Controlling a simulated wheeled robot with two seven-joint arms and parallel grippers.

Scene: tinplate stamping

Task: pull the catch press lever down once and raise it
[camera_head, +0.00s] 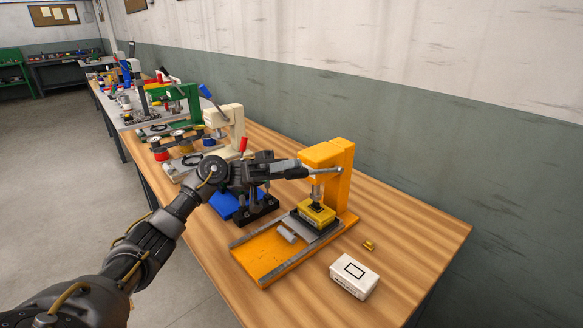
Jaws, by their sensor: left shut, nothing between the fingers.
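The orange press (340,180) stands on the wooden bench right of centre. Its grey lever (322,171) reaches left from the press head and looks roughly level. Under the ram, a yellow block (315,214) sits over a grey plate on the orange base (268,258). My left gripper (284,168) is shut and empty at the left end of the lever. I cannot tell whether it touches the lever, as the dark parts overlap there. My right gripper is out of view.
A white box (354,277) and a small brass piece (369,245) lie right of the press base. A blue piece (226,204) and black fixture stand left of it. A cream press (229,125) and green press stand behind. The bench's right end is clear.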

